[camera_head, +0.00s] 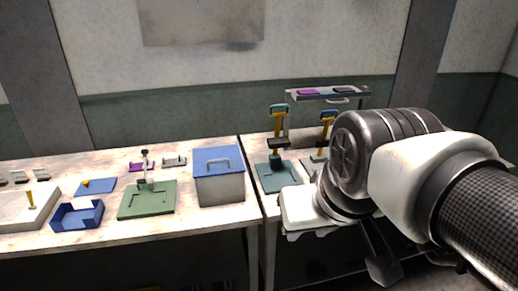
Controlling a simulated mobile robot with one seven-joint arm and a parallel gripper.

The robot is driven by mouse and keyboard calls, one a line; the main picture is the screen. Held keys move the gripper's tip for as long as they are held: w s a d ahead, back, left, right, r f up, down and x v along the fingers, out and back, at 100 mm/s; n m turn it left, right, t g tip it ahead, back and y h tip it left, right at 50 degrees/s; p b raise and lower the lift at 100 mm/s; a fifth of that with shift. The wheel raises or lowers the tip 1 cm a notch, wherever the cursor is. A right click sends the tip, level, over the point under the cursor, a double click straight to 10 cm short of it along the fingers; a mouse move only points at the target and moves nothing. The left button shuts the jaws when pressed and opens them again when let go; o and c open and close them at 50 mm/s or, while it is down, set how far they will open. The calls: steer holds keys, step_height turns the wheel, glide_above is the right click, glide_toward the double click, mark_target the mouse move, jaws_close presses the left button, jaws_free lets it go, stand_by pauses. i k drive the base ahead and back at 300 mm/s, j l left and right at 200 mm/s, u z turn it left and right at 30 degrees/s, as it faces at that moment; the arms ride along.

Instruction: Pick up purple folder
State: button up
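A flat purple item (307,92) lies on the raised shelf (325,97) at the back of the right table. Another small purple item (138,167) lies at the back of the left table, partly hidden by a small upright device. Both are too small to tell which is the folder. My gripper (382,268) is in the right foreground, in front of the right table and apart from both purple items. Its fingers are mostly hidden by my arm, so I cannot tell its opening or whether it holds anything.
A grey box with a blue lid (218,178) stands at the left table's right end. A green base (147,200), a blue tray (77,214) and a pale tray (24,209) are left of it. Two yellow-handled upright tools (278,135) (327,130) stand below the shelf. A gap separates the tables.

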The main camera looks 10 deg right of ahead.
mark_target(315, 270)
steer(key=z, duration=0.75)
steer(key=i+l+u, duration=0.15)
steer(key=l, duration=0.25)
steer(key=i+l+u, duration=0.2)
steer(key=l, duration=0.2)
steer(key=i+u, duration=0.25)
steer(key=i, duration=0.35)
steer(key=k+u, duration=0.1)
steer(key=u, duration=0.15)
steer(key=i, duration=0.2)
